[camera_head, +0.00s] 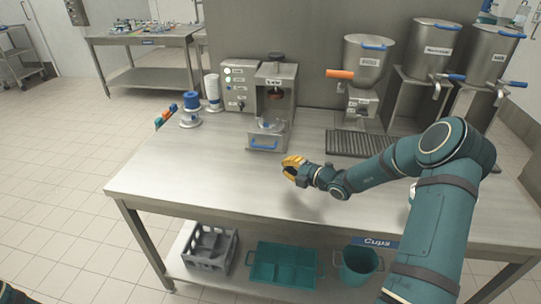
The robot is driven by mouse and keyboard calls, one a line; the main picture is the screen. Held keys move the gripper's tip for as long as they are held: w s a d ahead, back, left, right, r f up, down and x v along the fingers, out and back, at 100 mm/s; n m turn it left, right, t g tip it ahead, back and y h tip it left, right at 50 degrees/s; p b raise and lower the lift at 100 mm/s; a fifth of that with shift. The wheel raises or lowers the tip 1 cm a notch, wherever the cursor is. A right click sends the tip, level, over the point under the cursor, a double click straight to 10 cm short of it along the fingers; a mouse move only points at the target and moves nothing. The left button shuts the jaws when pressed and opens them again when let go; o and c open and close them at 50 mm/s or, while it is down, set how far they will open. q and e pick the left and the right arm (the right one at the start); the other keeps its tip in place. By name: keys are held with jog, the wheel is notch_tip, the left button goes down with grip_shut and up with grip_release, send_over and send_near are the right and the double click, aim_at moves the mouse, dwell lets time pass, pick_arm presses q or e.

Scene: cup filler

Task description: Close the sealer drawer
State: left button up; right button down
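The sealer (275,87) is a steel machine at the back middle of the table. Its drawer (266,134), with a blue handle (263,145), is pulled out toward the front. A small clear cup-like item (268,125) sits in the drawer. My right gripper (290,167) has yellow fingers and hovers over the table, in front and to the right of the drawer handle, apart from it. Its fingers are too small to tell whether they are open. My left gripper is not in view; only a bit of what may be my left arm shows at the bottom left corner.
A control box (239,86) stands left of the sealer, with a white cup stack (212,92) and blue-and-white spool (190,108) beside it. A hopper dispenser (367,66) and drip grate (358,144) stand right. The table's front left (190,180) is clear.

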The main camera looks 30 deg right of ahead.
aim_at(267, 134)
jog(key=shift+s+d+r+m+t+h, duration=0.15)
jog(key=shift+d+m+t+h, duration=0.1)
jog(key=shift+d+m, duration=0.3)
jog(key=shift+w+d+r+m+t+h, duration=0.15)
jog(key=shift+d+m+t, duration=0.1)
jog(key=shift+d+m, duration=0.3)
jog(key=b+x, duration=0.2)
jog(key=x, duration=0.8)
jog(key=shift+s+f, duration=0.1)
jog(key=shift+f, duration=0.1)
jog(key=shift+w+d+f+b, duration=0.1)
jog(key=shift+w+d+b, duration=0.1)
jog(key=shift+w+d, duration=0.3)
jog(key=shift+w+d+f+b, duration=0.2)
jog(key=shift+w+d, duration=0.1)
jog(key=shift+w, duration=0.45)
jog(key=shift+w+d, duration=0.25)
jog(key=shift+w, duration=0.2)
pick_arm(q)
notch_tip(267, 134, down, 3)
